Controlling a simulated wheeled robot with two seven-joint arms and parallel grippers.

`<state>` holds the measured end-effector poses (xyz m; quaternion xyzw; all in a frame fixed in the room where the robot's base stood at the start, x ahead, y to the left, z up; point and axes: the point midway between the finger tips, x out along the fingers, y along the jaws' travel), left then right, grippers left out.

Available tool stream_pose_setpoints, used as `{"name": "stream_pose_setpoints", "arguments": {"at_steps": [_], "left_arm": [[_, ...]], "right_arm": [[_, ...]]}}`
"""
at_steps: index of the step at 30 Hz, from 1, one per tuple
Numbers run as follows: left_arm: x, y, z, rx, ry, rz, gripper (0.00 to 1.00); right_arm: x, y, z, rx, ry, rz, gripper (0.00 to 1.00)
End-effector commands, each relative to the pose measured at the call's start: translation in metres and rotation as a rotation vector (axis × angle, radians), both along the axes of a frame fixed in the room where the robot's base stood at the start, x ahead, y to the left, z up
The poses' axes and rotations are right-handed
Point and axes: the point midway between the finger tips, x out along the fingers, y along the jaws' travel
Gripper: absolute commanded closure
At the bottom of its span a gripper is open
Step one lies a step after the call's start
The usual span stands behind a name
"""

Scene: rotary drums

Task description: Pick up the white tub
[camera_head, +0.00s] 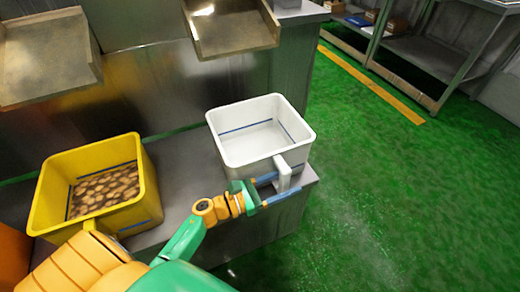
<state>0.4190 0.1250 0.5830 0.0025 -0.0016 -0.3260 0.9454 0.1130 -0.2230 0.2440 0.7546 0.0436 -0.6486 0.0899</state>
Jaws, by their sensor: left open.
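The white tub (296,117) stands upright on a grey metal ledge, in the middle of the head view. It looks empty, with a blue line around its inside. A white handle (284,174) sticks out from its near side. My left gripper (281,188) is open at this handle, with one blue-tipped finger on each side of it. I cannot tell whether the fingers touch the handle. My right gripper is not in view.
A yellow tub (148,180) holding brown lumps stands to the left on the same ledge (187,165). Metal chutes (230,30) hang above and behind the tubs. Green floor (410,190) lies open to the right, with shelving (420,55) at the back.

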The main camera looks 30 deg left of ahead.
Motion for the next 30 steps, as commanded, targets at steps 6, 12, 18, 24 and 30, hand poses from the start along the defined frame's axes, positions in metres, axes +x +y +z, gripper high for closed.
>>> {"name": "stream_pose_setpoints", "arguments": {"at_steps": [6, 12, 18, 24, 30], "left_arm": [[0.021, -0.017, 0.001, -0.003, 0.002, 0.001, 0.38], [0.021, -0.017, 0.001, -0.003, 0.003, 0.001, 0.46], [0.021, -0.017, 0.001, -0.003, 0.004, 0.002, 1.00], [0.021, -0.017, 0.001, -0.003, 0.004, 0.002, 1.00], [0.021, -0.017, 0.001, -0.003, 0.004, 0.002, 1.00]], "right_arm": [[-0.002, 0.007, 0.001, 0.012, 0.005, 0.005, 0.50], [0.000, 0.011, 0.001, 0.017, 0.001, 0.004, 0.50], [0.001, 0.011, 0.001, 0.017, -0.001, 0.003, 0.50], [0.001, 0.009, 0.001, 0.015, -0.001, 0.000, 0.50], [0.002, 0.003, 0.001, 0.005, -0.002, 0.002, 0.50]]}}
